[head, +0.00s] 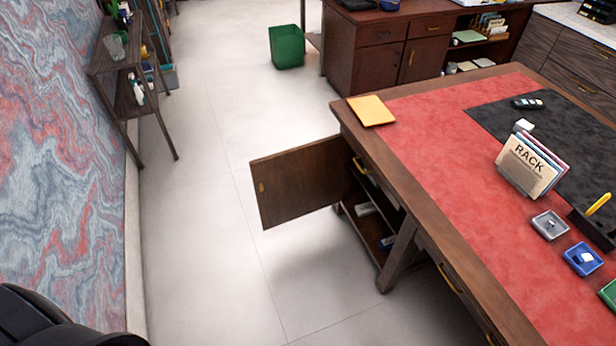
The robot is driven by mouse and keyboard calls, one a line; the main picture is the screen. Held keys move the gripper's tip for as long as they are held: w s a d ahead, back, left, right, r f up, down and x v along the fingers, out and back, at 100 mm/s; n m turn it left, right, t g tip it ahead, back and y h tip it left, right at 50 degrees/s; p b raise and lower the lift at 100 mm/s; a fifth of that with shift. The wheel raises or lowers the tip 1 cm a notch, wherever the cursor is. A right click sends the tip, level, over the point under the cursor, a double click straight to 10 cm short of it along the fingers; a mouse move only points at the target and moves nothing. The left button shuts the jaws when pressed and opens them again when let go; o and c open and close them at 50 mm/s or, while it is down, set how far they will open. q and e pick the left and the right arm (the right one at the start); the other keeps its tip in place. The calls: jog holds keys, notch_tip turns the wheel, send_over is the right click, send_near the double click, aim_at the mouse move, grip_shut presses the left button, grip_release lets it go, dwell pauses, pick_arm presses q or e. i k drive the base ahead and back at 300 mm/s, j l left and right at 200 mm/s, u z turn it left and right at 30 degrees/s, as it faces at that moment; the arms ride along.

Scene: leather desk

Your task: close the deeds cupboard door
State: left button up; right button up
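The deeds cupboard door (303,182) is a brown wooden panel with a small brass-coloured handle near its left edge. It stands wide open, swung out to the left from the desk. The open cupboard (382,222) under the desk shows shelves with a few small items inside, partly hidden by the door and the desk leg. Neither of my grippers shows in the head view. A dark rounded shape at the bottom left corner cannot be made out clearly.
The desk (398,180) with a red leather top fills the right, carrying a yellow pad (371,110), a card rack (527,167) and small trays. Pale floor (205,240) is clear left of the door. A shelf stand (122,85) lines the left wall. A green bin (287,47) stands behind.

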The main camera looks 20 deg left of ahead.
aim_at(298, 182)
jog(key=i+j+z, duration=0.3)
jog(key=j, duration=0.35)
jog(key=i+j+z, duration=0.3)
jog(key=j, duration=0.4)
jog(key=i+j+z, duration=0.15)
jog(key=j, duration=0.25)
jog(key=i+j+z, duration=0.15)
jog(key=j, duration=0.25)
jog(key=j+z, duration=0.2)
jog(key=j, duration=0.3)
jog(key=j+z, duration=0.2)
jog(key=j, duration=0.3)
jog(key=k+j+z, duration=0.2)
jog(key=j, duration=0.3)
jog(key=j+z, duration=0.15)
jog(key=j, duration=0.35)
jog(key=j+z, duration=0.25)
jog(key=j, duration=0.4)
jog(key=j+z, duration=0.25)
jog(key=j, duration=0.45)
